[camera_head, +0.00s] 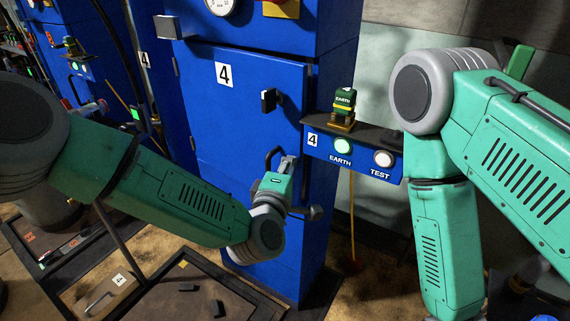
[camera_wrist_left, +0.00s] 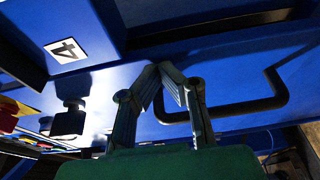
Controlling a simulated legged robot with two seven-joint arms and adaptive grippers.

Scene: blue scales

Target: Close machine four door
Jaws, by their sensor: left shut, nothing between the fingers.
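The blue door (camera_head: 205,105) of machine four carries a white "4" label, with hinges on its left side. I cannot tell whether it is fully flush with its frame. A black latch knob (camera_head: 268,101) sits near its right edge, and a black bar handle (camera_head: 271,157) is lower down. My left gripper (camera_head: 288,160) is shut and empty at the lower right of the door, just right of the handle. In the left wrist view the fingertips (camera_wrist_left: 167,68) meet in front of blue metal, with a black handle (camera_wrist_left: 235,108) close beside them. My right gripper is out of view.
A control box (camera_head: 352,155) with EARTH and TEST buttons juts out right of the door. My right arm fills the right side. Another blue machine (camera_head: 85,50) stands at left, and a tray (camera_head: 185,285) with small dark parts lies below.

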